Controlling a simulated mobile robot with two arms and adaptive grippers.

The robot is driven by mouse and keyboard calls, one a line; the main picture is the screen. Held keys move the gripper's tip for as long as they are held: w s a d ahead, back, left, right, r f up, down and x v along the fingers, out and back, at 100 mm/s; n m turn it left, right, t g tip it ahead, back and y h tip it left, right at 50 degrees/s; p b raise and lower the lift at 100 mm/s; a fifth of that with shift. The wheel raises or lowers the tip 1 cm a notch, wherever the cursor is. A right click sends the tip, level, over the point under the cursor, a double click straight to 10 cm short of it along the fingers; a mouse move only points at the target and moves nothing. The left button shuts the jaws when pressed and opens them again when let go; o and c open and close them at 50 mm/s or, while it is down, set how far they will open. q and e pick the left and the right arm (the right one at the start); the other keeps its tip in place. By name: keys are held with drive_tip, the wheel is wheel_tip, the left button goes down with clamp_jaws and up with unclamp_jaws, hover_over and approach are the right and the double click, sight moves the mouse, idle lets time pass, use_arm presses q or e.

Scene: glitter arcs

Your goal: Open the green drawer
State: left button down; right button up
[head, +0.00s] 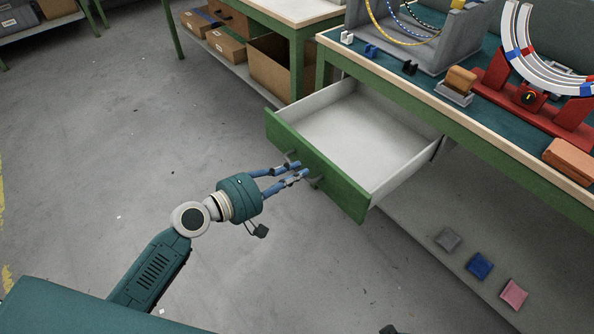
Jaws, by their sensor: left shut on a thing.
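The green drawer (345,190) hangs under the teal-topped workbench (492,122) and is pulled well out. Its pale inside (362,130) shows and looks empty. My left gripper (299,170) reaches in from the left, with its blue fingers at the dark handle (315,182) on the drawer's front. The fingers are shut on the handle; the fingertips partly cover it.
A shelf under the bench bears a grey pad (448,239), a blue pad (480,266) and a pink pad (514,294). Cardboard boxes (272,67) fill another bench's lower shelf. The concrete floor left of the drawer is clear.

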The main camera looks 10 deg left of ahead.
use_arm(q)
drive_tip(key=c, duration=1.7)
unclamp_jaws()
drive_tip(key=shift+o, duration=0.2)
drive_tip(key=v, duration=1.2)
drive_tip(key=shift+w, duration=0.1)
